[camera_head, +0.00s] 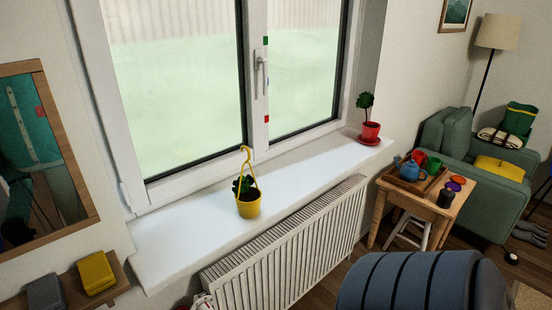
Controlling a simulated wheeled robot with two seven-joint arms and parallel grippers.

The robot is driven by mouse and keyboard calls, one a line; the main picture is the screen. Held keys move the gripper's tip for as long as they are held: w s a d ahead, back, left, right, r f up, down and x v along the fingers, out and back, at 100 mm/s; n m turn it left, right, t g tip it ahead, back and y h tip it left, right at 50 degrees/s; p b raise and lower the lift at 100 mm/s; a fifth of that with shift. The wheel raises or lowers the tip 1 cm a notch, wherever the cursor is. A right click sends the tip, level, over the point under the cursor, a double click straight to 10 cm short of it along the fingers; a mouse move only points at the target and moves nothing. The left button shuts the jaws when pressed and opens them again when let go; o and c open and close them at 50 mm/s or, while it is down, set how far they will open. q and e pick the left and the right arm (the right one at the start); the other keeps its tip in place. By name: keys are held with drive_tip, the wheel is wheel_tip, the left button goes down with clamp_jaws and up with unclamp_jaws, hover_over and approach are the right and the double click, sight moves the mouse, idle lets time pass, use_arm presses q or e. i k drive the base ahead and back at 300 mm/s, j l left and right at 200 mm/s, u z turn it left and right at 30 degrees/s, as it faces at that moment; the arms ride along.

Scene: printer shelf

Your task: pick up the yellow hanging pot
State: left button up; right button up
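The yellow hanging pot (248,207) stands upright on the white windowsill (185,242), near its front edge and left of the middle. Its yellow hanger rises above it and ends in a hook (245,152). A dark green plant (243,184) sits in it, partly behind the hanger. Neither of my grippers shows in the head view. Nothing is touching the pot except the sill.
A red potted plant (370,131) stands at the sill's right end. A white radiator (290,250) is below the sill. A wooden table (429,201) with a tray and teapot is at right. A striped dark blue rounded thing (415,282) fills the lower right.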

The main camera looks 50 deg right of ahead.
sight(247, 198)
drive_tip(key=l+z, duration=0.1)
drive_tip(key=z, duration=0.8)
drive_tip(key=l+z, duration=0.15)
drive_tip(key=z, duration=0.3)
